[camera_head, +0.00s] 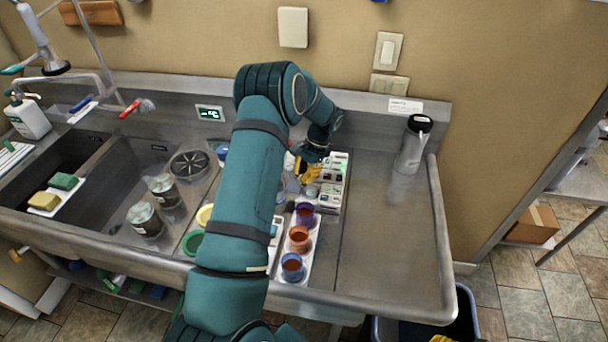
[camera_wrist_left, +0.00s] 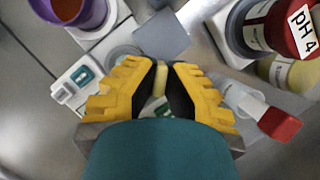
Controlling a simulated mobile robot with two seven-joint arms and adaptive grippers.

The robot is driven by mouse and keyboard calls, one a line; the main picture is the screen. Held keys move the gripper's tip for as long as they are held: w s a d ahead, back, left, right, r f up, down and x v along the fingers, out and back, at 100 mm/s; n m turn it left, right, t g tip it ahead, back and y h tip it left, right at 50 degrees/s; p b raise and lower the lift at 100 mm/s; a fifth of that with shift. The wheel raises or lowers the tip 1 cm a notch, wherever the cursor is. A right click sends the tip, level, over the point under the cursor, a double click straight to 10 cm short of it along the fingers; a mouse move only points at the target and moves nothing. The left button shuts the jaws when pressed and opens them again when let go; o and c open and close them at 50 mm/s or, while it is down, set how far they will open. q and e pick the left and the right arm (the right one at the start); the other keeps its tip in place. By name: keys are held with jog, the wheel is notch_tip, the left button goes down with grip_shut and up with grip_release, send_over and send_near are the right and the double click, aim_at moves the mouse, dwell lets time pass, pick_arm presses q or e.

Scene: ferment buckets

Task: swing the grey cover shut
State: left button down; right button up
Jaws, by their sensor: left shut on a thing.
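In the left wrist view a flat grey square piece (camera_wrist_left: 162,36), which looks like the grey cover, lies just beyond the fingertips. I cannot tell its hinge or how far open it is. My left gripper (camera_head: 309,172) is over the white devices at the back of the counter. In the left wrist view its yellow fingers (camera_wrist_left: 162,68) are closed in on a small pale yellowish thing (camera_wrist_left: 163,80), mostly hidden between the dark pads. I cannot tell whether this thing belongs to the cover.
Purple (camera_head: 305,213), orange (camera_head: 299,239) and blue (camera_head: 292,267) cups stand in a row on a white strip. A red-capped pH 4 bottle (camera_wrist_left: 276,25) and a red-capped tube (camera_wrist_left: 262,112) are close to the gripper. The right counter (camera_head: 385,235) is mostly clear.

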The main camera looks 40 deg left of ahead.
pick_arm(q)
jog(key=shift+f+n, duration=0.15)
jog(key=shift+n, duration=0.35)
jog(key=n+h, duration=0.1)
jog(key=n, duration=0.1)
jog(key=shift+n+b, duration=0.4)
jog(key=n+h, duration=0.2)
jog(key=n, duration=0.2)
jog(key=shift+n, duration=0.3)
jog(key=n, duration=0.2)
jog(key=n+t+h, duration=0.1)
jog(key=n, duration=0.1)
jog(key=shift+s+n+h+b, duration=0.1)
jog(key=shift+n+h+b, duration=0.2)
jog(key=shift+b, duration=0.1)
jog(key=n+t, duration=0.1)
jog(key=n, duration=0.1)
jog(key=n+h, duration=0.1)
jog(key=n, duration=0.1)
jog(key=shift+n+t, duration=0.4)
jog(key=c, duration=1)
grip_release()
jog(key=shift+c, duration=0.2)
